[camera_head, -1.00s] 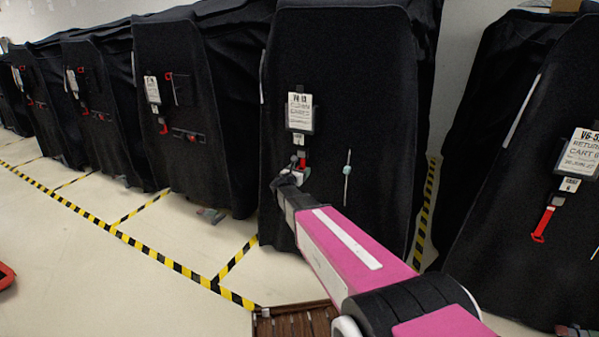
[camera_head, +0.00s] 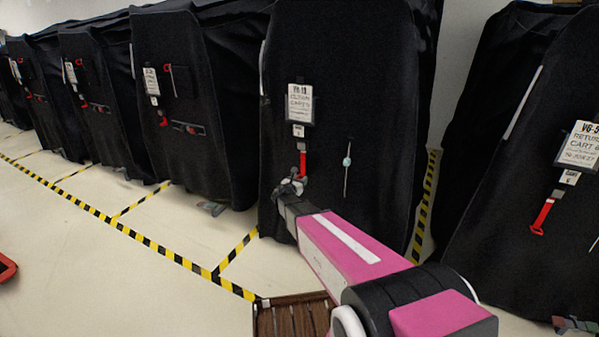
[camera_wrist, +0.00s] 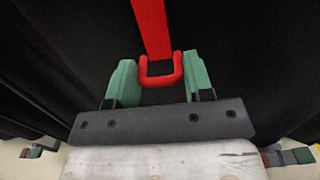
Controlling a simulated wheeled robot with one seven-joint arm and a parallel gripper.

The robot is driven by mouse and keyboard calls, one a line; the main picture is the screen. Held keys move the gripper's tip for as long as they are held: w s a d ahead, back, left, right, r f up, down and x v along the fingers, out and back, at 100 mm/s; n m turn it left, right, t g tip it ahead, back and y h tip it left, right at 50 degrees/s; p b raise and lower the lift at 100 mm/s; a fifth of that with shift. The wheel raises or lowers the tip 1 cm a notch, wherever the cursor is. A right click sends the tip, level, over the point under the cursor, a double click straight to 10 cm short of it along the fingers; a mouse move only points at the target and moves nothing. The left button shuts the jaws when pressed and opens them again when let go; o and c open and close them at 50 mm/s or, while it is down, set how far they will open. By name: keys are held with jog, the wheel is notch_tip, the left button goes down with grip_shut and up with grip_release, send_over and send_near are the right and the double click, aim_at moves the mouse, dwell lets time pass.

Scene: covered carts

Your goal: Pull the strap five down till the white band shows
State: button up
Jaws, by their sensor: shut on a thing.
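I cannot read the tag's number for sure. My gripper (camera_head: 296,178) is at the strap's lower end. In the wrist view the red strap (camera_wrist: 151,25) runs down to a red pull loop (camera_wrist: 160,80). I see no white band on the visible length of red strap.
A larger printed card (camera_head: 299,103) hangs above the tag. A thin rod with a pale disc (camera_head: 347,162) is to the right. Another cart at right has its own red strap (camera_head: 542,215). More covered carts stand at left, with striped floor tape (camera_head: 150,247) before them.

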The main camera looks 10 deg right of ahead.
jog(key=shift+f, duration=0.75)
jog(key=o, duration=1.3)
jog(key=shift+c, duration=0.2)
jog(key=v, duration=1.1)
jog(key=shift+d, duration=0.1)
